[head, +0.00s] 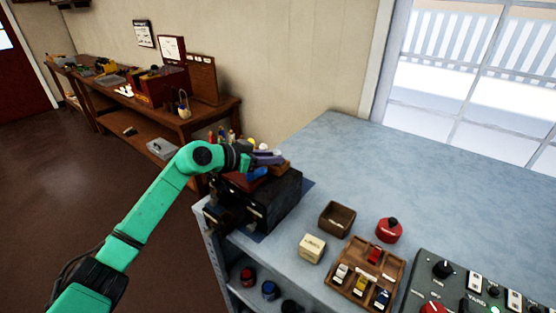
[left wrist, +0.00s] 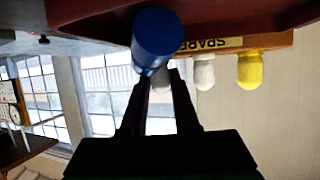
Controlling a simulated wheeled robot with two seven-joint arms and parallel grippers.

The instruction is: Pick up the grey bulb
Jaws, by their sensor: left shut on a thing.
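My left gripper (head: 266,158) is over the back of the dark box at the bench's left end. In the left wrist view its dark fingers (left wrist: 158,98) are shut on the grey bulb (left wrist: 162,82), which the fingers and a blue cylinder partly hide. The bulb is beside a white bulb (left wrist: 204,72) and a yellow bulb (left wrist: 249,70) at a wooden spares rack (left wrist: 275,40) with a label. I cannot tell whether the grey bulb still touches the rack. My right gripper is not in view.
The blue cylinder (left wrist: 157,35) is close to the fingers. The dark box (head: 275,203) stands below my gripper. The bench's back (head: 350,150) is clear.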

